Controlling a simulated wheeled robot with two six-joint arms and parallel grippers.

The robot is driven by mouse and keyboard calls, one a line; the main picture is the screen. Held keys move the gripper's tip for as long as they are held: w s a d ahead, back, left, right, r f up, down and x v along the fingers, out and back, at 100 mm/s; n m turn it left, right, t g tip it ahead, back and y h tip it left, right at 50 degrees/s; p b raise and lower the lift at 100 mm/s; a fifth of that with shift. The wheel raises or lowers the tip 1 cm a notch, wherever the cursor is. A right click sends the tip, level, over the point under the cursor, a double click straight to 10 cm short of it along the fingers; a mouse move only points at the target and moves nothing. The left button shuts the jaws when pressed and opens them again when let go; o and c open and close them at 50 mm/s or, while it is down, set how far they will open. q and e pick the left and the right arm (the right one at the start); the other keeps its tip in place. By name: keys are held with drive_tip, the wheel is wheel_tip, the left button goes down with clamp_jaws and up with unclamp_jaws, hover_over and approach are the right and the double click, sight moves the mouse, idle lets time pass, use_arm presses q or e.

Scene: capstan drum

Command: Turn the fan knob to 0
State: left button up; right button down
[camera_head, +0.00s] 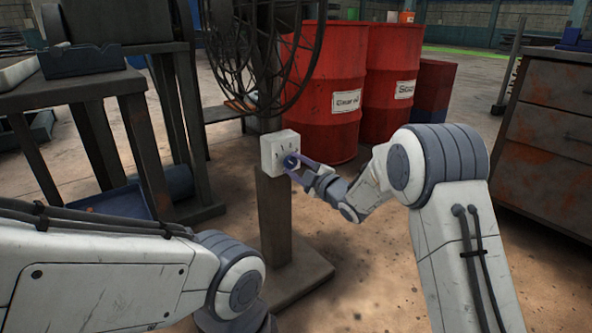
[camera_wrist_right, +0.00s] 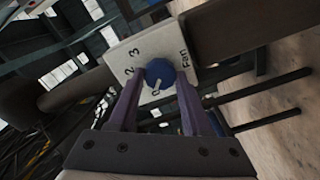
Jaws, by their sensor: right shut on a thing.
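The fan knob (camera_wrist_right: 160,73) is a round blue knob on a white control box (camera_wrist_right: 128,52) marked "Fan", with 2 and 3 readable. Its pale pointer mark faces the lower edge in the right wrist view, close to a small digit that looks like 0; the 1 is not readable. In the head view the box (camera_head: 272,155) sits on the fan's post and the knob is on its right part. My right gripper (camera_head: 294,167) is shut on the knob, with a purple finger on either side; it also shows in the right wrist view (camera_wrist_right: 160,84). My left gripper is out of view.
The caged fan (camera_head: 262,50) stands above the box on a dark post (camera_head: 275,215) with a flat base. Red drums (camera_head: 330,95) stand behind it. A dark workbench (camera_head: 90,85) is at left and a rusty cabinet (camera_head: 555,125) at right.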

drive_tip(key=shift+d+f+n+b, duration=0.15)
drive_tip(key=shift+n+b, duration=0.35)
drive_tip(key=shift+n, duration=0.6)
drive_tip(key=shift+c, duration=1.7)
unclamp_jaws()
drive_tip(key=shift+s, duration=0.1)
